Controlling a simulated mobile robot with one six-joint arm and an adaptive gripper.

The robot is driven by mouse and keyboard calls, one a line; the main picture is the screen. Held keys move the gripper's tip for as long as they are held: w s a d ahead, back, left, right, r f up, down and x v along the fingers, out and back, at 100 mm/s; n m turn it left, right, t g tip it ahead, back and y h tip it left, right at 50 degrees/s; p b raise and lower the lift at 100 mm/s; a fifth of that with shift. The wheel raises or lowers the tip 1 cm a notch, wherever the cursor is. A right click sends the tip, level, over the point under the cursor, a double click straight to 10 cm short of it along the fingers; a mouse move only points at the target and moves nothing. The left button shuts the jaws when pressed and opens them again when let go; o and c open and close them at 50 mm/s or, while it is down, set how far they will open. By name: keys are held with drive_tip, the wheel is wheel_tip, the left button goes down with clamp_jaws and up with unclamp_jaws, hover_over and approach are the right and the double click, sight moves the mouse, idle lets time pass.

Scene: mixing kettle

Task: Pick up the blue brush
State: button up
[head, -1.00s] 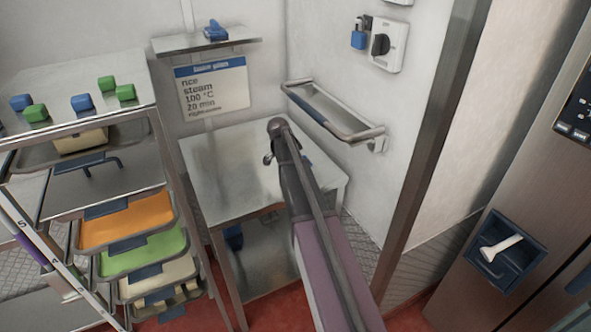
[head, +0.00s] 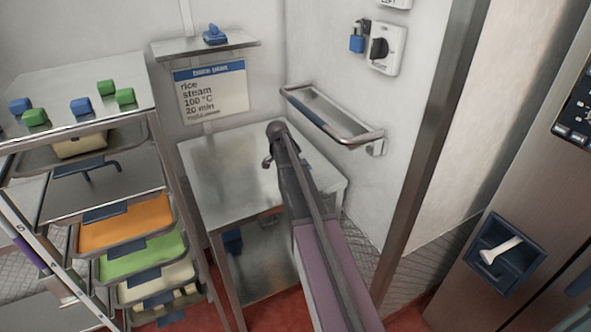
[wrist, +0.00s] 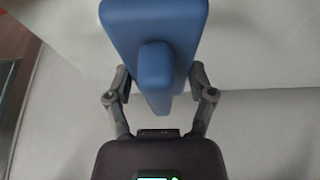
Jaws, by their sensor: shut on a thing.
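The blue brush (wrist: 150,22) fills the upper middle of the wrist view, with a broad flat blue body and a rounded stub facing the camera. My gripper (wrist: 160,82) is shut on it, one finger on each side. In the head view my arm covers the gripper, and I cannot make out the held brush there.
A steel table (head: 222,165) stands beneath my arm, its visible top clear. A wall rail (head: 330,120) is close on the right. A tray rack (head: 155,150) stands at left. A small shelf (head: 190,45) holds another blue item (head: 214,35).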

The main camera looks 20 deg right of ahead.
drive_tip(key=shift+r, duration=0.15)
wheel_tip(320, 180, up, 4)
drive_tip(key=p, duration=0.4)
drive_tip(key=s+a, duration=0.2)
drive_tip(key=s, duration=0.5)
drive_tip(key=s+a, duration=0.2)
drive_tip(key=s, duration=0.6)
drive_tip(key=shift+s+a+r+p, duration=0.2)
drive_tip(key=shift+a+r+p, duration=0.1)
drive_tip(key=shift+p, duration=0.15)
